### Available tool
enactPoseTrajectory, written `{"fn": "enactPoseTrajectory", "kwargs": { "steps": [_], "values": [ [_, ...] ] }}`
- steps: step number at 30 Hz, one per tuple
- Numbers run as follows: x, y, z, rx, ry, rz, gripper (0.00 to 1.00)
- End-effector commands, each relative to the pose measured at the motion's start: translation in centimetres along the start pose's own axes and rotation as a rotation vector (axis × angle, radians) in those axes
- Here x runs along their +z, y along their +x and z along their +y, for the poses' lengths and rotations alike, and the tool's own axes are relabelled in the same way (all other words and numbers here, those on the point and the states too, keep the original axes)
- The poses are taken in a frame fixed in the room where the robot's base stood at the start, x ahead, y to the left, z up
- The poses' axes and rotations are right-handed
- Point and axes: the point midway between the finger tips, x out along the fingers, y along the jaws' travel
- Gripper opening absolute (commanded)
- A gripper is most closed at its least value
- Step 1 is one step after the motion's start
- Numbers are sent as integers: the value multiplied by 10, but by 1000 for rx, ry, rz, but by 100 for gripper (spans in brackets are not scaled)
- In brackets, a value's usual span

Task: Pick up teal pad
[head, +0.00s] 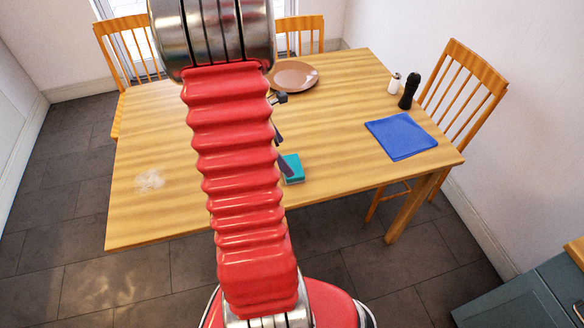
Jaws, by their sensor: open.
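The teal pad (293,168) lies on the wooden table (340,175) near its front edge, just right of my red arm. Its left part is hidden behind my arm and a dark finger. My gripper (281,155) is mostly hidden behind my arm. A dark finger shows at the arm's right side, reaching down to the pad's upper left in the picture. The gripper is open. I cannot tell whether the finger touches the pad.
A brown plate (294,75) is at the back. A blue cloth (401,136), a white shaker (394,83) and a black mill (409,91) are at the right. A pale spill (149,180) is at the left. Chairs (464,90) stand around the table.

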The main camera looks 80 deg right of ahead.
Motion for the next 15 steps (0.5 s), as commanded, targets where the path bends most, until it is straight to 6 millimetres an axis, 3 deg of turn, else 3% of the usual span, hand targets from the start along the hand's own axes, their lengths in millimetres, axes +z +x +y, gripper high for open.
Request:
{"fn": "enactPoseTrajectory", "kwargs": {
  "steps": [5, 15],
  "values": [
    [0, 18, -1, -2, 0, 0, 100],
    [0, 20, 0, 0, 1, 0, 100]
  ]
}}
